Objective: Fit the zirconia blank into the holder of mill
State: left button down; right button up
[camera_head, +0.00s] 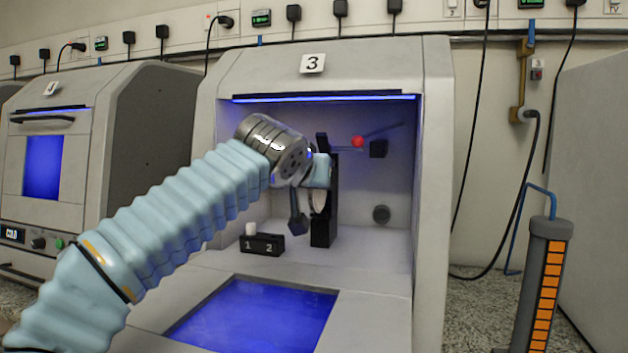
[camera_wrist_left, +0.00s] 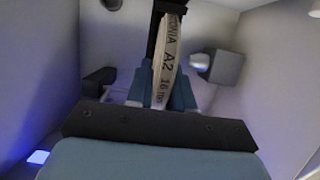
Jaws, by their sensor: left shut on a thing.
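The mill (camera_head: 434,150) marked 3 stands open. My left gripper (camera_head: 318,186) is inside its chamber, shut on the zirconia blank (camera_head: 318,201), a pale disc. In the left wrist view the blank (camera_wrist_left: 167,60) shows edge-on, lettered "A2 16", between my two blue-green fingertips (camera_wrist_left: 162,92). The black upright holder (camera_head: 324,232) stands right at the blank in the head view. In the wrist view the blank's far end meets the dark holder (camera_wrist_left: 167,7). My gripper hides part of the contact, and I cannot tell whether the blank is seated. My right gripper is not in view.
A red-knobbed lever (camera_head: 358,141) is behind the holder. A black block (camera_head: 262,246) marked 1 and 2, with a white piece (camera_head: 251,229) at 1, sits on the chamber floor. The lowered door has a blue pane (camera_head: 252,314). Another mill (camera_head: 70,150) stands left.

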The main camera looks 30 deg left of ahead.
pick_arm(q)
jog(key=shift+x, duration=1.05)
jog(key=c, duration=0.9)
grip_release()
jog(key=shift+r, duration=0.1)
jog(key=shift+w, duration=0.1)
jog(key=b+v, duration=0.1)
jog(key=v, duration=1.2)
jog(key=shift+s+r, duration=0.1)
jog(key=shift+s, duration=0.35)
